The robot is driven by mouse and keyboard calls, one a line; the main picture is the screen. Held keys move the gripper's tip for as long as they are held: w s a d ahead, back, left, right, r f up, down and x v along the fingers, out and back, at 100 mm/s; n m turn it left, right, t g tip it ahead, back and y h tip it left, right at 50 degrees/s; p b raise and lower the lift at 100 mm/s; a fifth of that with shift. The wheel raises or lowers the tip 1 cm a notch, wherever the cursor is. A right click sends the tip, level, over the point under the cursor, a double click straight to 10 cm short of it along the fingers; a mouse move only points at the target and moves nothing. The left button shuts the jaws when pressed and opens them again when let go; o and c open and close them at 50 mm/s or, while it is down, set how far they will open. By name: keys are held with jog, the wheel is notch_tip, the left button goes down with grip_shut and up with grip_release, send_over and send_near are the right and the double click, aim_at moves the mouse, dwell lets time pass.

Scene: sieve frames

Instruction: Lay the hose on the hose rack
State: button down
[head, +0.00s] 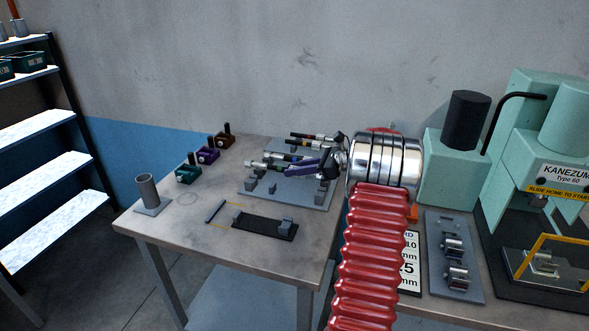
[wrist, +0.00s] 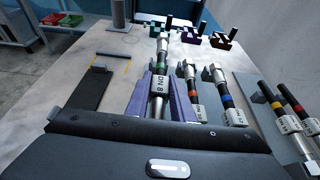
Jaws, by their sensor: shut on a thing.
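My gripper (head: 298,168), with purple fingers, is shut on a hose (wrist: 162,48) with metal end fittings, a green band and a white DN 8 tag. The hose points away from the wrist camera between the fingers (wrist: 160,100). In the head view its green-banded end (head: 262,166) shows just left of the fingers. A grey rack plate with upright blocks (head: 300,200) lies below and around it on the table. Other hoses with a blue band (wrist: 192,88) and an orange band (wrist: 226,102) lie to the right of it. Whether the held hose touches the rack is unclear.
A black plate with a grey block (head: 265,228) and a yellow-marked dark bar (head: 216,212) lie in front. Green, purple and brown blocks (head: 207,155) stand behind left. A grey tube (head: 148,190) stands at the left corner. A green press (head: 550,120) stands right.

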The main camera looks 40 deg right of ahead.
jog(key=shift+s+f, duration=0.1)
jog(key=shift+f, duration=2.25)
jog(key=shift+f, duration=0.5)
jog(key=c, duration=1.5)
grip_release()
jog(key=shift+o, duration=0.2)
jog(key=shift+f, duration=0.1)
jog(key=shift+s, duration=0.1)
jog(key=v, duration=1.3)
jog(key=shift+s+d, duration=0.15)
jog(key=shift+s, duration=0.1)
